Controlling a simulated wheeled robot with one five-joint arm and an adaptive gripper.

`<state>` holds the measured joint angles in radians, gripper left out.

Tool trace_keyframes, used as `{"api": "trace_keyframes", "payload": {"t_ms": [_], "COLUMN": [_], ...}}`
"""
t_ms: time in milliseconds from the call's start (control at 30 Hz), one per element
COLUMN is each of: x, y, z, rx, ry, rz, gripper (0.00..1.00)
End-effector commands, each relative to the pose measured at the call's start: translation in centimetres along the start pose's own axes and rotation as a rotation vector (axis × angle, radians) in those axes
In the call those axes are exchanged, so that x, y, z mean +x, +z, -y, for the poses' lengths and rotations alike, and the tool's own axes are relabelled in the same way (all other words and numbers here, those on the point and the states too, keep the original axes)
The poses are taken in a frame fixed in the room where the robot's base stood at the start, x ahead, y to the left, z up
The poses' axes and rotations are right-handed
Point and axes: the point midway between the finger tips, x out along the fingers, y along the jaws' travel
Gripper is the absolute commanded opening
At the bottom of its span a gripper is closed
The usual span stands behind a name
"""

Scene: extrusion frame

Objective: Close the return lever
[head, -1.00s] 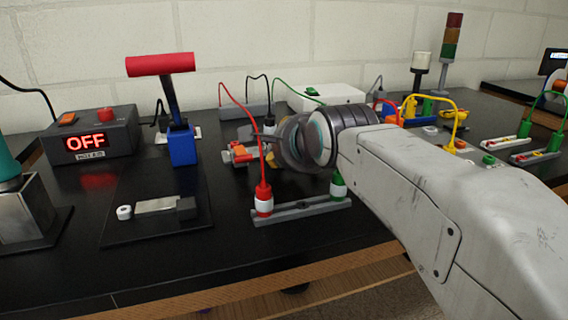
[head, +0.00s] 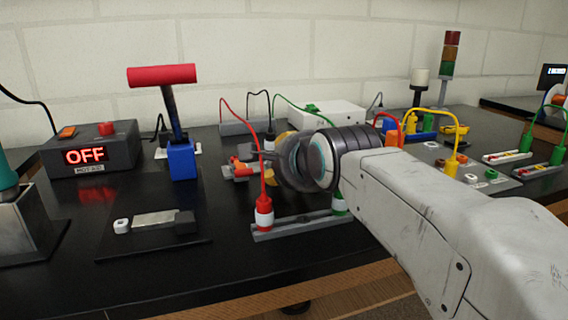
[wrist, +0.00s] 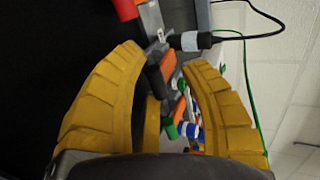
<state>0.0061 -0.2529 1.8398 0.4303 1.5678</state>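I cannot tell for sure which part is the return lever. A small fixture with orange-red handles (head: 238,169) sits on the bench just left of my gripper (head: 268,162). In the wrist view, orange handles (wrist: 168,66) and a dark cylinder show between the two yellow fingers of my gripper (wrist: 168,62). The fingers are spread with a gap and do not visibly grip anything. My wrist hides part of the fixture in the head view. A T-shaped lever with a red handle (head: 162,76) stands nearly upright on a blue base (head: 182,160), well left of my gripper.
A red cable plug (head: 264,208) on a grey strip (head: 300,226) stands in front of my gripper. A box reading OFF (head: 95,150) is at the left. A white box (head: 322,115) stands behind. Several coloured cables and plugs fill the right.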

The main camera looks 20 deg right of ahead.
Motion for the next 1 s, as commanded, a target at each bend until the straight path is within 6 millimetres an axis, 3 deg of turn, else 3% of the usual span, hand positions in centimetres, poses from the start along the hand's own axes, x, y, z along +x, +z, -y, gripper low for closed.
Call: {"api": "trace_keyframes", "payload": {"t_ms": [400, 1000], "x": [-0.4, -7.0], "y": [-0.1, 0.0], "z": [0.1, 0.1], "rx": [0.000, 0.000], "ry": [-0.002, -0.002], "rz": [-0.001, 0.000], "gripper": [0.49, 0.49]}}
